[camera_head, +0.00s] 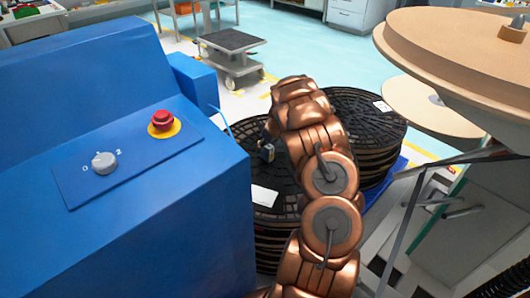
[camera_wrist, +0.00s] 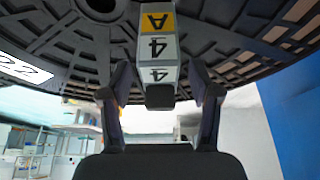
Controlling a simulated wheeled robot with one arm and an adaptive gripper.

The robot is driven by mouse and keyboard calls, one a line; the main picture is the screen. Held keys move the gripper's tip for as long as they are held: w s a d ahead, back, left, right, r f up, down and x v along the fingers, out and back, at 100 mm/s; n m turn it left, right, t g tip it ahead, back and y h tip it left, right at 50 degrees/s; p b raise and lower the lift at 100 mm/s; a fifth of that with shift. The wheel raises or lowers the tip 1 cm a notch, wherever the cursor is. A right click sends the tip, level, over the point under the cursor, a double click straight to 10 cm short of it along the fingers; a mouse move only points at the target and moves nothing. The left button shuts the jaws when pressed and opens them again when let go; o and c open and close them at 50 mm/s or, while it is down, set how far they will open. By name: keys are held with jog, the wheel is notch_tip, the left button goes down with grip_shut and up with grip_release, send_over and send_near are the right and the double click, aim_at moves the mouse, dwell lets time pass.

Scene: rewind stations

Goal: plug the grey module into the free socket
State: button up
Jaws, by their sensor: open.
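My gripper (camera_wrist: 161,80) is open in the wrist view, with one finger on each side of a small block (camera_wrist: 156,48). The block has a yellow face marked A, pale grey faces marked 4 and a dark end. I cannot tell for sure whether it is the grey module, or whether either finger touches it. It lies against a black ribbed reel (camera_wrist: 235,45). In the head view my copper-coloured arm reaches over the black reels (camera_head: 355,112) and hides most of my gripper. No free socket can be made out in either view.
A blue cabinet (camera_head: 150,225) with a red stop button (camera_head: 162,120) and a grey knob (camera_head: 105,163) stands close on the left. Large tan reels (camera_head: 440,50) overhang the right. A grey cart (camera_head: 232,42) stands behind on open floor.

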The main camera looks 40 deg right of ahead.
grip_shut()
dwell(0.4)
